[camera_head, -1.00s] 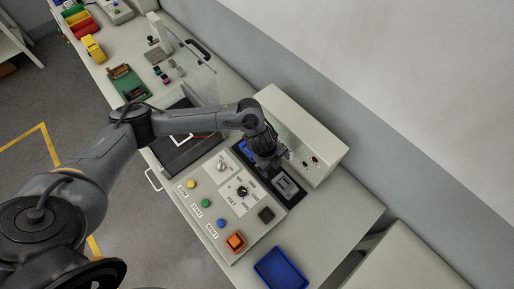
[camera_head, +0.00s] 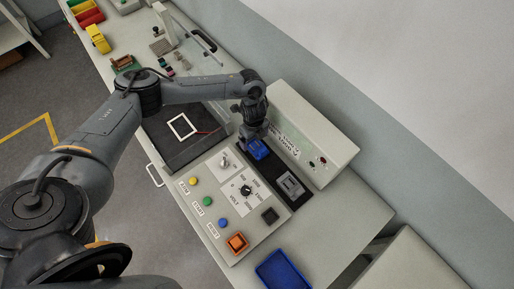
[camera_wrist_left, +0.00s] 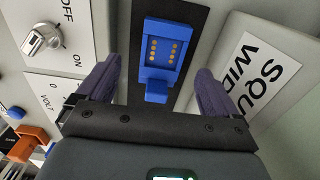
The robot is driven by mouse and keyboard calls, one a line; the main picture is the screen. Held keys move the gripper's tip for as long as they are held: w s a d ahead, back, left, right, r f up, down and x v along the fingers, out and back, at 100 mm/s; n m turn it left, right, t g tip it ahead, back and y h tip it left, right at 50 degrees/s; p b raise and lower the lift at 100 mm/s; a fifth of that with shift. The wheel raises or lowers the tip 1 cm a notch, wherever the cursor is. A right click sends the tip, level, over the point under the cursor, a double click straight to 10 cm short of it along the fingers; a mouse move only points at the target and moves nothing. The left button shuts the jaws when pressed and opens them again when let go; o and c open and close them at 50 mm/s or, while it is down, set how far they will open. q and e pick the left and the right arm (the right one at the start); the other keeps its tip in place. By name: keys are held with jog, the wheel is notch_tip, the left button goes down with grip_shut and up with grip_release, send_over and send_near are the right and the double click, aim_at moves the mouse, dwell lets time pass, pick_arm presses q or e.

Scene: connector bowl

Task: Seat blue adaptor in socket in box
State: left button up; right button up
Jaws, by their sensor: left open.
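The blue adaptor (camera_head: 258,149) is on the black strip (camera_head: 272,172), at the end by my left gripper. In the left wrist view the adaptor (camera_wrist_left: 163,50) shows rows of gold contacts and a narrow tab pointing toward the gripper. My left gripper (camera_head: 251,135) is open and empty. Its two dark fingers stand on either side of the adaptor's tab end in the wrist view, apart from it. A grey rectangular connector (camera_head: 291,186) sits farther along the black strip; I cannot tell whether it is the socket. My right gripper is not in view.
A pale box (camera_head: 312,140) stands right along the strip. A control panel (camera_head: 205,185) with knobs, coloured buttons and an orange switch (camera_head: 237,242) lies left. A blue tray (camera_head: 283,270) is at the near end. A dark recess (camera_head: 178,140) holds a white frame.

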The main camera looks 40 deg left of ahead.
aim_at(256, 147)
pick_arm(q)
jog(key=f, duration=0.3)
jog(key=shift+w+d+f, duration=0.1)
jog(key=shift+d+f, duration=0.1)
jog(key=shift+d, duration=0.15)
jog(key=shift+f, duration=0.7)
jog(key=c, duration=1.1)
jog(key=shift+c, duration=0.9)
jog(key=shift+r, duration=0.1)
